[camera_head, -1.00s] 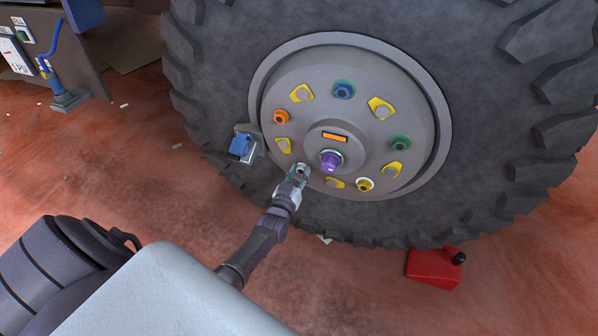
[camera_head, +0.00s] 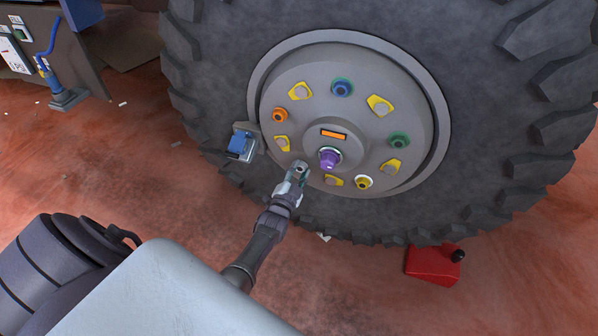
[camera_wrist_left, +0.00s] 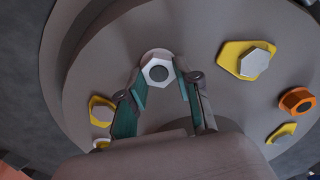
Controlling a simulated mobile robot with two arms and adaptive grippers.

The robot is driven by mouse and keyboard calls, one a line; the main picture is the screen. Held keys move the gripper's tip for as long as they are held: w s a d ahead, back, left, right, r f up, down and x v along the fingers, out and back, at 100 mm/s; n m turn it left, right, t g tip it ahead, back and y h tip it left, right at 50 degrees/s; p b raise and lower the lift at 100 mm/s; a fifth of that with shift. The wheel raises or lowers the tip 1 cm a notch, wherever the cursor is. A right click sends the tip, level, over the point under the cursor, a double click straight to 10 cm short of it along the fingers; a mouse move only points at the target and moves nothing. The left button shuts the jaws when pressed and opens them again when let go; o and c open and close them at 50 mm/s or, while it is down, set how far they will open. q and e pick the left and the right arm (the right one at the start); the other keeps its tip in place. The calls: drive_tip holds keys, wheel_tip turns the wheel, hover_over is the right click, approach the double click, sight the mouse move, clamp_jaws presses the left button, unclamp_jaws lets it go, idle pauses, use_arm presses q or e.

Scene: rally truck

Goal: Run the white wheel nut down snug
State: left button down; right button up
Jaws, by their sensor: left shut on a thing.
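The white wheel nut (camera_wrist_left: 158,72) sits on the wheel face between my left fingertips in the left wrist view. My left gripper (camera_wrist_left: 161,76) is shut on it, with one finger on each side. In the head view, my left gripper (camera_head: 300,170) reaches the lower left of the grey wheel hub (camera_head: 305,135), left of the purple centre piece (camera_head: 329,158). The nut is small and partly hidden by the fingers there, and how far it is threaded I cannot tell. My right gripper is not in view.
Around the hub are a blue nut (camera_head: 342,88), an orange nut (camera_head: 279,115), a green nut (camera_head: 399,140), a yellow nut (camera_head: 363,183) and several yellow pointers. A blue-topped block (camera_head: 240,143) stands at the tyre's left. A red box (camera_head: 433,265) lies below the tyre.

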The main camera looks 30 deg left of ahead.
use_arm(q)
drive_tip(key=shift+s+d+f+m, duration=0.2)
drive_tip(key=shift+f+m, duration=0.15)
drive_tip(key=shift+m, duration=0.35)
drive_tip(key=c, duration=0.9)
unclamp_jaws()
drive_tip(key=shift+c, duration=0.2)
drive_tip(key=shift+o, duration=0.7)
drive_tip(key=shift+a+r, duration=0.1)
drive_tip(key=shift+r, duration=0.05)
drive_tip(key=shift+r, duration=0.1)
drive_tip(key=v, duration=1.2)
